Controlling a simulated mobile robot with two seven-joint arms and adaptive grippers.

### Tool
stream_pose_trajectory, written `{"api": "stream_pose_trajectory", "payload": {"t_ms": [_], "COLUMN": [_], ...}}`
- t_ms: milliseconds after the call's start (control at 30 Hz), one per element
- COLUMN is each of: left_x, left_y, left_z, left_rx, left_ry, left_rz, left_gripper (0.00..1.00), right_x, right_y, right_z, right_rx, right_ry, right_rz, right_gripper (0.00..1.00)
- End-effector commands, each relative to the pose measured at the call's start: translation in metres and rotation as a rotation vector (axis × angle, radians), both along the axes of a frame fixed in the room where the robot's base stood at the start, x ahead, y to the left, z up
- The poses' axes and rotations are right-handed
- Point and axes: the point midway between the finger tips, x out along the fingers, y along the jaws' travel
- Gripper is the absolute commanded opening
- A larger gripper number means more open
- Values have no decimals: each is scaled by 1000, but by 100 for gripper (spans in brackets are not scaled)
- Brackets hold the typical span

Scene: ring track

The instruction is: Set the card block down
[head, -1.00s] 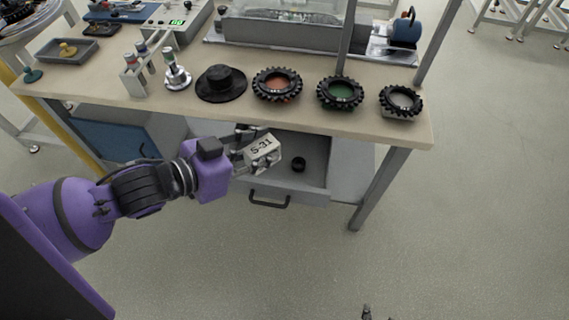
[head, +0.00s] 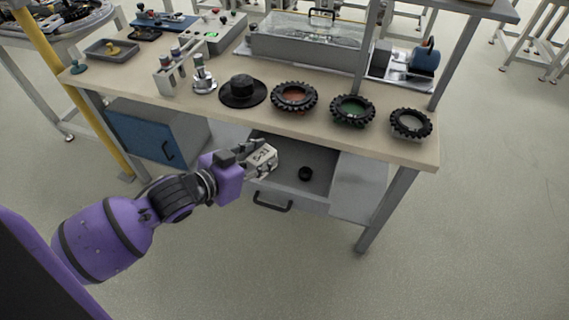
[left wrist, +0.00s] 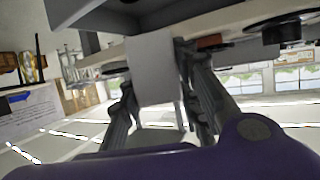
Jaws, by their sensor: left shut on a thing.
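The card block (head: 262,158) is a small pale block with dark lettering on its face. In the head view my left gripper (head: 257,160) is shut on it, over the left part of the open drawer (head: 318,160) under the bench top. In the left wrist view the block (left wrist: 154,68) shows as a plain grey face between the two fingers of my left gripper (left wrist: 158,105). I cannot tell whether the block touches the drawer floor. A small black round part (head: 305,174) lies in the drawer, right of the block. My right gripper is not in view.
The bench top (head: 395,152) overhangs the drawer. On it stand a black hat-shaped part (head: 242,91) and three black toothed rings, one of them at the right (head: 411,124). A blue cabinet door (head: 143,135) is left of the drawer. The floor in front is clear.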

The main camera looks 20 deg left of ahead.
Motion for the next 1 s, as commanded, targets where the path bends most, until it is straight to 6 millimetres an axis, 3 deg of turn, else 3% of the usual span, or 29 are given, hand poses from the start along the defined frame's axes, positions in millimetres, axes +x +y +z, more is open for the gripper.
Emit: {"api": "stream_pose_trajectory", "payload": {"t_ms": [167, 200, 400, 667, 867, 1000], "left_x": [44, 48, 73, 84, 84, 85], "left_y": [-17, -18, -27, -31, -31, -31], "left_z": [-19, -31, -63, -78, -106, -107], "left_rx": [-2, -2, -2, -1, -1, -1], "left_ry": [-3, 2, 0, -1, 2, -3], "left_rz": [-1, 0, -1, -1, 1, -1], "left_gripper": [2, 2, 2, 2, 2, 2], "right_x": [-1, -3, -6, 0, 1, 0], "right_y": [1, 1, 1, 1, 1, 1], "right_z": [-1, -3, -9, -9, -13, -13], "right_rx": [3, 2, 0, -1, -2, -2], "right_ry": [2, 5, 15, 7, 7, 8], "right_rz": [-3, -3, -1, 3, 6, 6], "right_gripper": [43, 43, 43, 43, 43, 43]}}
